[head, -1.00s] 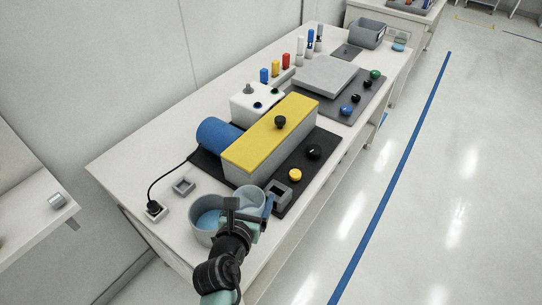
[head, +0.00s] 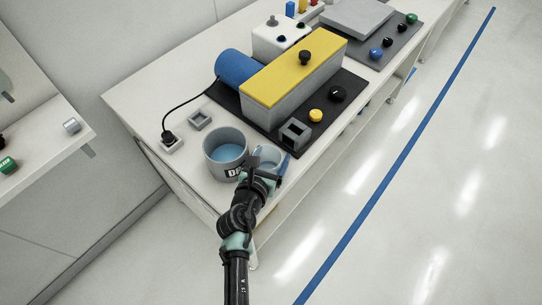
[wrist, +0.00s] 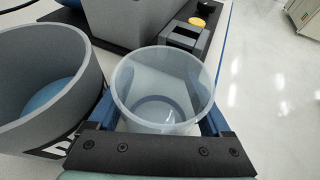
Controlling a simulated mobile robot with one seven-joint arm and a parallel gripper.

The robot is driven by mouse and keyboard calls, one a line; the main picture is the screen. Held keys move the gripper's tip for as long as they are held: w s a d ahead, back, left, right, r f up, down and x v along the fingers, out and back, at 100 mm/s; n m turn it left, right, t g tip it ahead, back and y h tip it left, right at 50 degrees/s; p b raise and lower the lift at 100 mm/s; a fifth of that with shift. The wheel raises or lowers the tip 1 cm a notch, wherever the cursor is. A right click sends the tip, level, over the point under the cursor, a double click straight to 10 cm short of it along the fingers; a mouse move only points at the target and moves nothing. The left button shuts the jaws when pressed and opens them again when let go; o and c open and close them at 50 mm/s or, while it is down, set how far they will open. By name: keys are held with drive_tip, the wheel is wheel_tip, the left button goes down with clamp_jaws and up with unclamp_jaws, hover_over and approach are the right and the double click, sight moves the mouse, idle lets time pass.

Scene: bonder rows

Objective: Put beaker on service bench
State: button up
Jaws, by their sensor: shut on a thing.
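The beaker, a clear, slightly tinted round cup (wrist: 163,85), stands between the blue fingers of my gripper (wrist: 160,118), which is shut on it. In the head view the beaker (head: 267,157) is partly hidden behind my gripper (head: 266,175), near the front right edge of the white bench (head: 140,98). It is upright, just right of a grey tub. I cannot tell whether its base touches the bench top. No label marks either bench as the service bench.
The grey tub (head: 226,150) with blue inside is close left of the beaker. A small grey square holder (head: 295,132) and a yellow-topped machine (head: 300,68) stand behind. Another white bench (head: 45,145) is at left. The floor at right is clear.

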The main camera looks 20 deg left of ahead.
drive_tip(key=shift+f, duration=0.15)
drive_tip(key=o, duration=1.3)
drive_tip(key=shift+s+r, duration=0.2)
drive_tip(key=shift+r, duration=0.05)
drive_tip(key=p+v, duration=0.1)
drive_tip(key=v, duration=1)
drive_tip(key=shift+s+r, duration=0.15)
drive_tip(key=shift+s, duration=0.15)
